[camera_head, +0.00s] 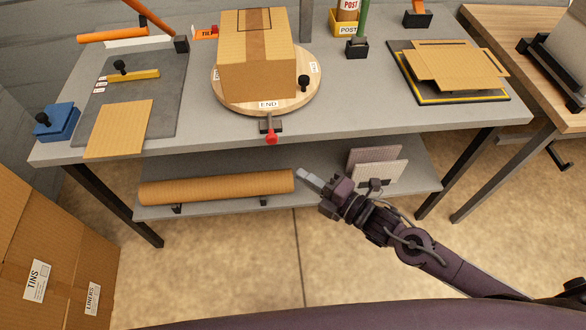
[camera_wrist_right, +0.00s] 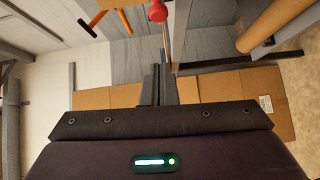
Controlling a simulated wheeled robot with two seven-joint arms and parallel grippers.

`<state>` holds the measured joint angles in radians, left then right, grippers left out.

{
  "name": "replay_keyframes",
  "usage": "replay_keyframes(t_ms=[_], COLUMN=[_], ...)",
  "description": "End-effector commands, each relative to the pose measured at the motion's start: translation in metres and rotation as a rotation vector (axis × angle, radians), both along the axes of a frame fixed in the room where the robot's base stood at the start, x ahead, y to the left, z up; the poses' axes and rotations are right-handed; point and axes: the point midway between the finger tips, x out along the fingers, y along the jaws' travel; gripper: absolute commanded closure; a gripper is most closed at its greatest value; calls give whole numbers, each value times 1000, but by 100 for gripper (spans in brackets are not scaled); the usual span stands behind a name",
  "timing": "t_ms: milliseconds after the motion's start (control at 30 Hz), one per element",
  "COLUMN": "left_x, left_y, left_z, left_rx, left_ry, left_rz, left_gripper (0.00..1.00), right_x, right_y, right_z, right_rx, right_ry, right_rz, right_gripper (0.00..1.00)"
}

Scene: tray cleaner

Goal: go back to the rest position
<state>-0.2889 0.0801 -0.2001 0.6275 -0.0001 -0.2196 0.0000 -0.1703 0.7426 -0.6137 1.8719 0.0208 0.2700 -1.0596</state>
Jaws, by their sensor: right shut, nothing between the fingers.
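My right gripper (camera_head: 309,180) is in front of the table, at the height of the lower shelf in the head view. Its fingers are shut and hold nothing. They also show in the right wrist view (camera_wrist_right: 157,85), pressed together. My right arm comes in from the lower right. My left gripper is in neither view.
A grey table (camera_head: 380,121) carries a cardboard box (camera_head: 257,75) on a round wooden turntable (camera_head: 225,97) with a red knob (camera_head: 271,138) at the front edge. A brown roll (camera_head: 215,187) lies on the lower shelf (camera_head: 330,192). Cardboard cartons (camera_head: 60,260) stand at lower left.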

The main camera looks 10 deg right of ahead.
Motion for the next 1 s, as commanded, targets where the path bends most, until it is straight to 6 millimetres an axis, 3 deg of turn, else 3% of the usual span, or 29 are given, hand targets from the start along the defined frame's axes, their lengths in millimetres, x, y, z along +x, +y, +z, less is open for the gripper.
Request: replay_keyframes(t_ms=[100, 333, 467, 567, 667, 767, 867, 1000], left_x=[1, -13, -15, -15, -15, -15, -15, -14], left_y=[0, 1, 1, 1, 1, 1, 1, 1], left_z=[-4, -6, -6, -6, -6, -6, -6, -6], left_rx=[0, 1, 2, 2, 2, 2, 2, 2], left_ry=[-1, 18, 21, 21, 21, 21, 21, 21], left_rz=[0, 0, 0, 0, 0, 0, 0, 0], left_gripper=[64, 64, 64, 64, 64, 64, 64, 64], right_x=[-11, -16, -7, 6, 14, 5, -20, -81], right_y=[-11, -16, -28, -52, -89, -126, -157, -185], right_z=[-1, 0, -19, -61, -123, -191, -256, -340], right_rx=[-3, 0, 4, 24, 65, 127, 196, 300], right_ry=[1, 1, 57, 179, 361, 561, 756, 1021], right_rz=[0, -1, -47, -146, -298, -470, -644, -892], right_gripper=[100, 100, 100, 100, 100, 100, 100, 100])
